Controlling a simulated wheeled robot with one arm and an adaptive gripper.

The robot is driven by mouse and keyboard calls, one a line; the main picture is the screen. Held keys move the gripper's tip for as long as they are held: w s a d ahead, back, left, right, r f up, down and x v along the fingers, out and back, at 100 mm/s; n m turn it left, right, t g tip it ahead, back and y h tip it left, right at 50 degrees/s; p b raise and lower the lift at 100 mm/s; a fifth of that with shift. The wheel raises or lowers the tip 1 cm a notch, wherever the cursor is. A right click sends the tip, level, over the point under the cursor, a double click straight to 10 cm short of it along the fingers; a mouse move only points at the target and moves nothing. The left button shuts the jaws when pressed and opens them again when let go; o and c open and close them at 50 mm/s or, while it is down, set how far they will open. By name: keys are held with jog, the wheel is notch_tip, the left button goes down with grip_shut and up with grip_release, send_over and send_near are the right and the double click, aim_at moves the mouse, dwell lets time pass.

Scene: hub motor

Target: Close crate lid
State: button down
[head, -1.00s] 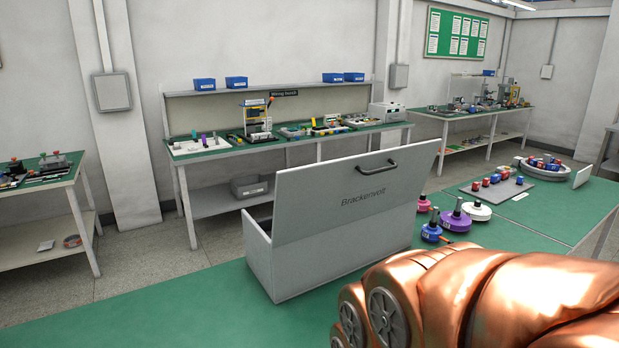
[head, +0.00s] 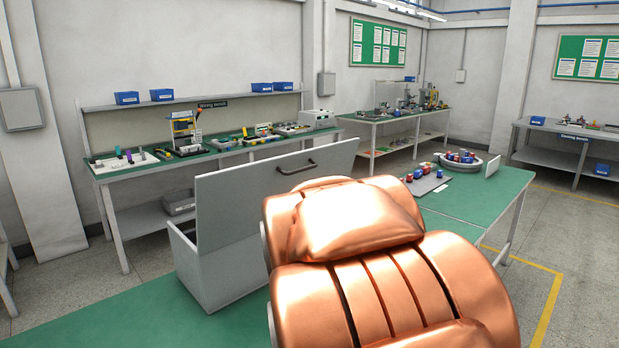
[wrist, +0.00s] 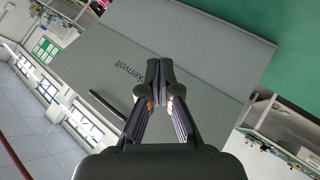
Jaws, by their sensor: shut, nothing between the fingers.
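The grey crate (head: 215,268) stands on the green table, left of my copper arm in the head view. Its lid (head: 235,195) stands raised and tilted, with a dark handle (head: 296,167) near its upper edge. In the wrist view the lid (wrist: 190,45) with its printed lettering fills the middle, and the handle (wrist: 105,106) lies left of my fingers. My gripper (wrist: 158,65) is shut and empty in front of the lid; I cannot tell whether it touches it. In the head view my arm hides the gripper and the right part of the crate.
The green table (head: 130,318) is clear at the front left. Farther right it holds a grey board (head: 425,186) with red and blue parts and a round tray (head: 463,171). A wiring bench (head: 225,152) stands behind the crate.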

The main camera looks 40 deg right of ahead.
jog(key=w+d+r+n+t+h, duration=0.2)
jog(key=w+d+r+n+t, duration=0.15)
jog(key=d+r, duration=0.5)
jog(key=n+t+y+b, duration=0.3)
jog(key=n+t+y, duration=0.55)
jog(key=n, duration=0.55)
send_near(304, 170)
jog(key=shift+g, duration=0.4)
jog(key=w+p, duration=0.1)
jog(key=w, duration=0.1)
jog(key=w+p, duration=0.1)
jog(key=w, duration=0.1)
jog(key=w+r+p, duration=0.1)
jog(key=w, duration=0.2)
jog(key=shift+d, duration=0.15)
